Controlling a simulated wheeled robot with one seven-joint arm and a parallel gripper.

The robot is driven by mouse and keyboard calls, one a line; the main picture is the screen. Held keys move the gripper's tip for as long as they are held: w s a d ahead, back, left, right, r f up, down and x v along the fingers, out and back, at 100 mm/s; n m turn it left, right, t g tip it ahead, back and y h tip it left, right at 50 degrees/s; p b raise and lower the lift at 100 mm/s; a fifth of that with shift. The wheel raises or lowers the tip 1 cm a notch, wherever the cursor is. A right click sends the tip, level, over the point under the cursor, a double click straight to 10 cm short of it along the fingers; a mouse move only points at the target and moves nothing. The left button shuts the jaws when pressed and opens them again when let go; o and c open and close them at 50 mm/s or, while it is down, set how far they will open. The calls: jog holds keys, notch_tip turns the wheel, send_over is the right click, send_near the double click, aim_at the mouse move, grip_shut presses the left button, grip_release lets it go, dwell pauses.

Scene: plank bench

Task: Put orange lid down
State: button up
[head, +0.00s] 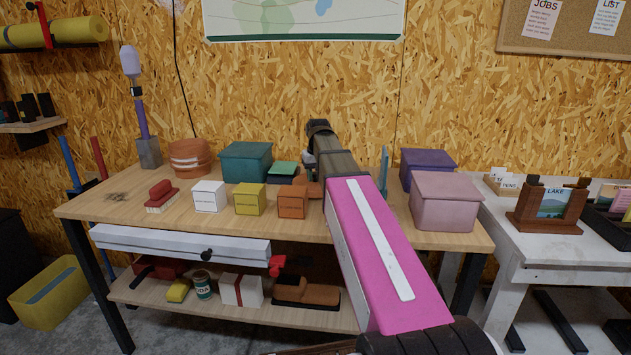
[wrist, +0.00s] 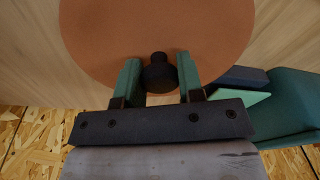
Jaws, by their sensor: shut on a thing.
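The orange lid (wrist: 110,45) is a flat round disc with a black knob (wrist: 158,73), and it fills the upper part of the wrist view. My gripper (wrist: 159,78) has its two green fingers shut on either side of that knob. Pale bench wood shows around the lid; I cannot tell whether the lid touches it. In the head view my pink arm hides the gripper and most or all of the lid.
On the bench (head: 130,205) stand a teal box (head: 245,163), an orange pot (head: 190,160), a white box (head: 209,196), a yellow box (head: 249,199), an orange box (head: 292,200), a red brush (head: 161,196), and purple (head: 428,160) and pink boxes (head: 447,203).

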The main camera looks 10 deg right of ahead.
jog(key=shift+f, duration=1)
jog(key=shift+f, duration=0.45)
jog(key=o, duration=1)
jog(key=shift+r, duration=0.15)
jog(key=r, duration=0.7)
jog(key=s+r, duration=0.1)
jog(key=r, duration=0.3)
jog(key=shift+s+d+r, duration=0.1)
jog(key=shift+r, duration=0.15)
jog(key=shift+s+r, duration=0.1)
jog(key=shift+r, duration=0.4)
